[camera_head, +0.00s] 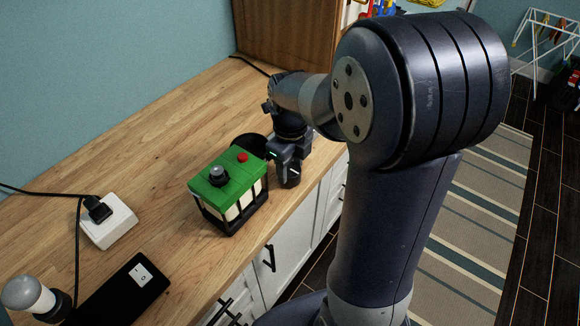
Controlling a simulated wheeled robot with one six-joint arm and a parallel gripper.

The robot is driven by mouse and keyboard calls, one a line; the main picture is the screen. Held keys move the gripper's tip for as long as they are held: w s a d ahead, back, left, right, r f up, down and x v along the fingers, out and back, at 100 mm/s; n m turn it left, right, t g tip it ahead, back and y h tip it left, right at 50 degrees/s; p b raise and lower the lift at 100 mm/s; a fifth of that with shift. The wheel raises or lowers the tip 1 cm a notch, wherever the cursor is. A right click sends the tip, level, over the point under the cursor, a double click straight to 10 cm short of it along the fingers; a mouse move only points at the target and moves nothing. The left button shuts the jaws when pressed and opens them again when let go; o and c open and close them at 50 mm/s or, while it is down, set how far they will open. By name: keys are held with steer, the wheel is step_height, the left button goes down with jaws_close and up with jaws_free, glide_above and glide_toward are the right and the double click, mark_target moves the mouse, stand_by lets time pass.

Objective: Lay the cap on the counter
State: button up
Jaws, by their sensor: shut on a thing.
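My gripper (283,165) points down over the front part of the wooden counter (165,140), just right of the green-topped box. It is shut on the cap (250,143), which I take to be the dark rounded shape at the gripper's left. The box hides the lower part of this shape, and the fingers hide where they grip it. I cannot tell whether the cap touches the counter.
A box with a green lid (225,172) and black frame stands close to my gripper. A white socket block (108,222), a black panel (125,290) and a bulb (28,295) lie front left. A wooden cabinet (285,35) stands behind. The counter's back left is clear.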

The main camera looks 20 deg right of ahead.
mark_target(290, 169)
steer(key=shift+f, duration=0.5)
steer(key=shift+f, duration=0.1)
steer(key=o, duration=1.1)
step_height(290, 169, up, 12)
steer(key=shift+r, duration=0.15)
